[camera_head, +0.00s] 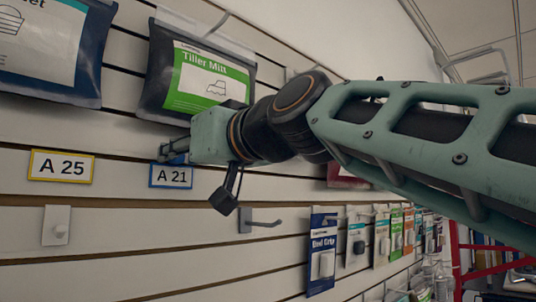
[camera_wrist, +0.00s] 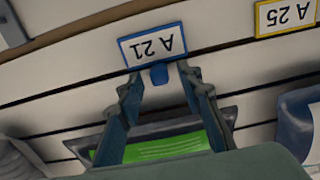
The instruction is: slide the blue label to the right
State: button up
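The blue label (camera_head: 171,176), marked A 21 in a blue frame, sits on the slatted wall below a Tiller Mitt pack (camera_head: 205,75). The label also shows upside down in the wrist view (camera_wrist: 155,46), with a small blue tab (camera_wrist: 159,74) at its edge. My gripper (camera_head: 170,151) is just above the label in the head view. In the wrist view my gripper (camera_wrist: 157,78) is open, with one finger on each side of the tab and visible gaps. Whether a fingertip touches the tab or label, I cannot tell.
A yellow-framed label A 25 (camera_head: 61,167) is left of the blue label. Another dark pack (camera_head: 50,50) hangs at upper left. An empty hook (camera_head: 262,223) and a Bud Grip pack (camera_head: 321,252) are lower right. The slat right of the blue label is partly hidden by my arm.

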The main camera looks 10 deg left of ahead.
grip_shut()
dwell(0.3)
jog(key=shift+d, duration=0.1)
